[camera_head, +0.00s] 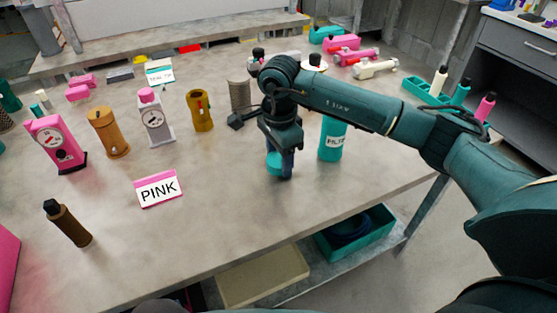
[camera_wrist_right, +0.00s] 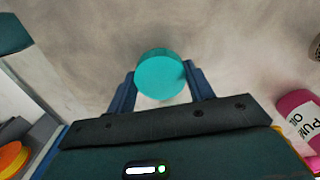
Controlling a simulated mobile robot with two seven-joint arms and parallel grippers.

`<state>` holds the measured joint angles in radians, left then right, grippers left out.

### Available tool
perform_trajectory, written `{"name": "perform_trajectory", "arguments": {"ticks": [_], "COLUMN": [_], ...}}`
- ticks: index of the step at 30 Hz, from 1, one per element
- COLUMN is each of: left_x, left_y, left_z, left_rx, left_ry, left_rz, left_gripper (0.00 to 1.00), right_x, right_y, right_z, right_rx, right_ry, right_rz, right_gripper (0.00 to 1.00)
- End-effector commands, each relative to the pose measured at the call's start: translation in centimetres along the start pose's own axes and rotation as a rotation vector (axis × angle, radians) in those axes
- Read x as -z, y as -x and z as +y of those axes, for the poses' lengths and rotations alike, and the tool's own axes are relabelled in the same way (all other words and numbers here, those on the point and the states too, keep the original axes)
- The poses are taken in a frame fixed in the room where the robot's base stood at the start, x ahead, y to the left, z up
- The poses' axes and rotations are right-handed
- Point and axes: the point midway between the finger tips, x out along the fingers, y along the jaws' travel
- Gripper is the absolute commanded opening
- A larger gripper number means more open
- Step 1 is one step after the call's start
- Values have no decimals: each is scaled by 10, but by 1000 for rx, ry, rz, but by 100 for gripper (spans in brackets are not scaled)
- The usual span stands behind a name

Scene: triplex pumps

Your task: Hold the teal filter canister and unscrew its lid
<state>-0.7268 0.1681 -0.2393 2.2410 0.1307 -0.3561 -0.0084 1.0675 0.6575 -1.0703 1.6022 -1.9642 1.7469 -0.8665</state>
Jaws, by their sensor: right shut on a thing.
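The teal filter canister (camera_head: 332,143), with a white label, stands upright on the table just right of my right gripper. My forearm crosses in front of its top, so the top is hidden. My right gripper (camera_head: 281,168) points down, low over the table. It is shut on a round teal piece that looks like the lid (camera_head: 273,163), apart from the canister. In the right wrist view the lid (camera_wrist_right: 160,74) sits as a flat disc between the two blue fingers. The gap between lid and table is hard to judge. My left gripper is not in view.
A PINK sign (camera_head: 159,188) stands left of my gripper. A brown bottle (camera_head: 68,223) and a pink gauge unit (camera_head: 57,143) are at the left. An olive canister (camera_head: 200,111) stands farther back. The table's middle front is clear. A teal bin (camera_head: 355,236) is on the shelf below.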

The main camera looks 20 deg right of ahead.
Motion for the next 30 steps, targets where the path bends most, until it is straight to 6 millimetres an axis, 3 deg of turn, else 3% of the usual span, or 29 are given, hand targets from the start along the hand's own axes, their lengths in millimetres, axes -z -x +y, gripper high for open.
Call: {"name": "perform_trajectory", "arguments": {"ticks": [3, 14, 15, 22, 30], "left_x": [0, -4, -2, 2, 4], "left_y": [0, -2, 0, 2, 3], "left_z": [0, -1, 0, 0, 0], "left_rx": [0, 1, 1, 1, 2], "left_ry": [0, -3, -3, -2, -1], "left_rz": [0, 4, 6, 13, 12], "left_gripper": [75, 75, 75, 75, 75], "right_x": [0, 0, 0, 0, 0], "right_y": [-14, -19, -17, -17, -14], "right_z": [0, 0, 0, 0, 0], "right_rx": [0, 1, 1, 0, 0], "right_ry": [1, 1, 1, 1, 1], "right_rz": [0, 1, 1, 1, 0], "right_gripper": [25, 25, 56, 74, 74]}}
